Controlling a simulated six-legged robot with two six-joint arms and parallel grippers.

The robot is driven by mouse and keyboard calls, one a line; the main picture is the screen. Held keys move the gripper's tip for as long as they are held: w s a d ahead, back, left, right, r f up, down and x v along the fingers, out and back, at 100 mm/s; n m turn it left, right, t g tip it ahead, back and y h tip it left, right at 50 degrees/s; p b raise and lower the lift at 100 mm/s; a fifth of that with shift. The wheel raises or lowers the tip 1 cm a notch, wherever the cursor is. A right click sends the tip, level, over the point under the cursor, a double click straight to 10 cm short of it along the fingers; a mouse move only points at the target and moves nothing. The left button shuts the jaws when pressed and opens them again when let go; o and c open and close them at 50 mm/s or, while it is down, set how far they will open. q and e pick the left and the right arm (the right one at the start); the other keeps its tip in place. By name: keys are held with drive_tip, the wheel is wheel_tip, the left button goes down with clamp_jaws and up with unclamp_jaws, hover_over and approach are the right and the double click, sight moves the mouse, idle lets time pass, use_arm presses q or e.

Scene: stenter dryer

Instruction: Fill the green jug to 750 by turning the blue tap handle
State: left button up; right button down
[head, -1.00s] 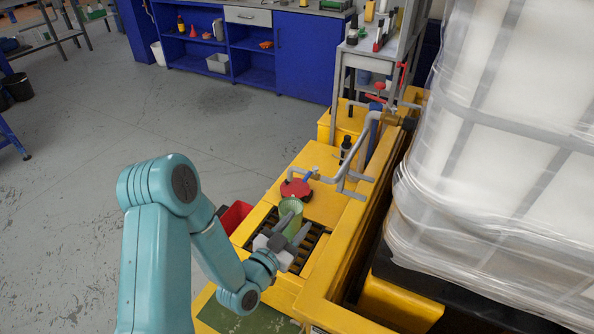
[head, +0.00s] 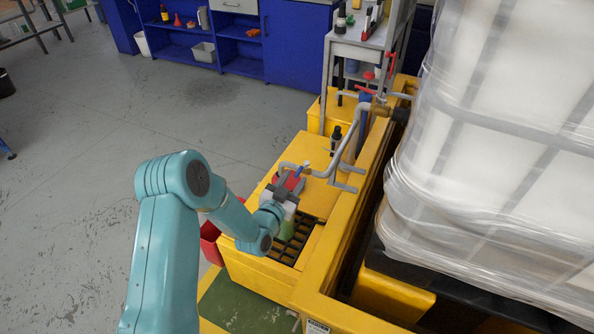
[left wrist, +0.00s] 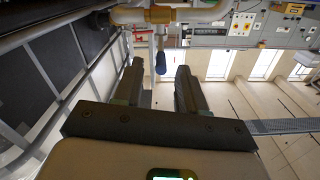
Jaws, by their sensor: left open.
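The green jug (head: 287,231) stands on the dark grate (head: 303,243) of the yellow stand, partly hidden by my left gripper and forearm. My left gripper (head: 289,186) is above and beyond the jug, at the grey pipe's outlet end. The blue tap handle (head: 305,168) shows small just beyond it. In the left wrist view the blue handle (left wrist: 160,62) hangs from a brass valve (left wrist: 158,14). It lines up with the gap between my open fingers (left wrist: 158,88), apparently beyond their tips. The jug's level marks cannot be read. My right gripper is not in view.
A red object (head: 290,180) lies behind my gripper. A dark bottle (head: 335,138) stands near the grey pipe (head: 337,160). A red bin (head: 210,243) is beside the stand. A large wrapped white tank (head: 500,150) blocks the right. The floor at left is clear.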

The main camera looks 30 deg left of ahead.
sight(297, 173)
use_arm(q)
drive_tip(key=shift+w+a, duration=0.15)
drive_tip(key=shift+w, duration=1.45)
clamp_jaws()
